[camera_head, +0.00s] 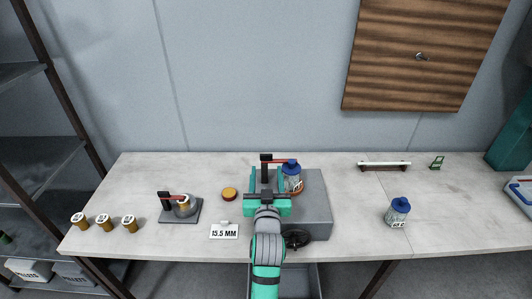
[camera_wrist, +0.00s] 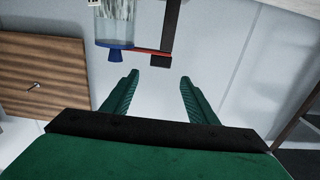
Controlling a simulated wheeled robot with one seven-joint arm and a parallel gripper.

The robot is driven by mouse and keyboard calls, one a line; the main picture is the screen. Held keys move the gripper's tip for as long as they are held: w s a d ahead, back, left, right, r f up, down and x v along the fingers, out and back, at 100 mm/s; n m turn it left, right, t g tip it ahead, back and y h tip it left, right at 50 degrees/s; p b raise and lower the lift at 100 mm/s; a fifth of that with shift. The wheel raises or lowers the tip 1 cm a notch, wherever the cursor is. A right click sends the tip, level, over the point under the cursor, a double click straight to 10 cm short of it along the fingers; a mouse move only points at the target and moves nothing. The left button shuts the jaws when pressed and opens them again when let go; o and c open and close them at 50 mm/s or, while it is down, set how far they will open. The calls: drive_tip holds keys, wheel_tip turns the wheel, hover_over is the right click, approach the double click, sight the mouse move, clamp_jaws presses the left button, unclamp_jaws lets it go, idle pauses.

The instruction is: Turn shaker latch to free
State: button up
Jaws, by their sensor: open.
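A red latch arm (camera_head: 282,161) on a black post (camera_head: 265,163) reaches right, over the blue cap of a clear bottle (camera_head: 292,183) on a grey machine (camera_head: 315,205). The wrist view is upside down. There the red latch arm (camera_wrist: 150,52), black post (camera_wrist: 171,30) and bottle (camera_wrist: 114,22) show at the top, beyond my fingertips. My gripper (camera_head: 266,184) is open and empty in front of the post. Its green fingers (camera_wrist: 159,76) also show in the wrist view, apart from the latch. My arm hides part of the machine.
A smaller grey stand (camera_head: 181,214) with its own red arm and a jar sits at left. Several brown jars (camera_head: 104,222), an orange puck (camera_head: 229,194) and a "15.5 MM" card (camera_head: 224,231) lie nearby. Another blue-capped bottle (camera_head: 398,212) stands at right. Table (camera_head: 350,215) around it is clear.

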sight(266, 156)
drive_tip(key=w, duration=1)
drive_tip(key=shift+a, duration=0.1)
clamp_jaws()
